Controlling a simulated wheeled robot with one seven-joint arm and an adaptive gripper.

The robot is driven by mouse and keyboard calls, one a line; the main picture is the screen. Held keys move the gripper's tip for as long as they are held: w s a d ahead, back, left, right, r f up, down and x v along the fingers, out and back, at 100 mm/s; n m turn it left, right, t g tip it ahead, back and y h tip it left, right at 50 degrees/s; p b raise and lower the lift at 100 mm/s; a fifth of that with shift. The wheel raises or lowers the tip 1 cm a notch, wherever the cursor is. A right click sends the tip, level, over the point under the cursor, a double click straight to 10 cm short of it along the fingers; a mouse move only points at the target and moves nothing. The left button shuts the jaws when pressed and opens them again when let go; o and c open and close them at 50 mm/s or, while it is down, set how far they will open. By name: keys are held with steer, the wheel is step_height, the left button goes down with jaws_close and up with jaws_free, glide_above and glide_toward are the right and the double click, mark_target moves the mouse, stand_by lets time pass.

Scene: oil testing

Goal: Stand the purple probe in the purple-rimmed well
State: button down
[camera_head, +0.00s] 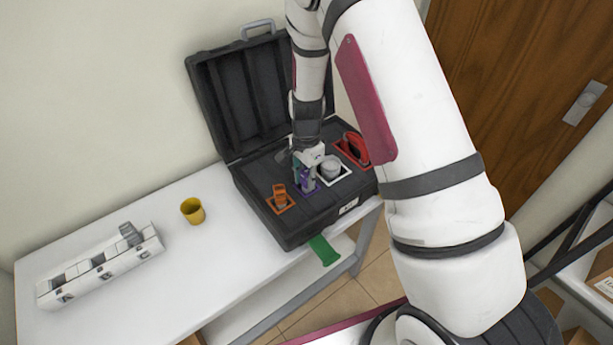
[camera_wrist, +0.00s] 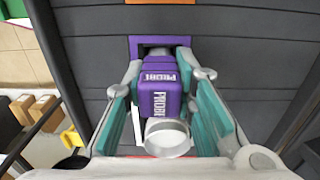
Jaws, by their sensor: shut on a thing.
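The purple probe (camera_wrist: 160,100), lettered "PROBE" with a pale round end, is between the teal pads of my gripper (camera_wrist: 160,105) in the wrist view. My gripper (camera_head: 306,163) is shut on it over the open black case (camera_head: 252,192). The purple-rimmed well (camera_wrist: 136,45) lies just beyond the probe's far end, and the probe hides part of it. It also shows below my gripper in the head view (camera_head: 306,190). I cannot tell whether the probe's tip is inside the well or just above it.
An orange piece (camera_head: 279,190) stands in an orange-rimmed well on the left. A whitish round piece (camera_head: 331,168) and a red piece (camera_head: 356,148) sit close on the right. A yellow cup (camera_head: 193,211) and a white rack (camera_head: 100,268) stand on the white table (camera_head: 190,285).

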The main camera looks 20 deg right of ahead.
steer(key=shift+f, duration=0.35)
steer(key=c, duration=1.6)
jaws_free()
steer(key=shift+r+p, duration=1.65)
steer(key=shift+r, duration=3.85)
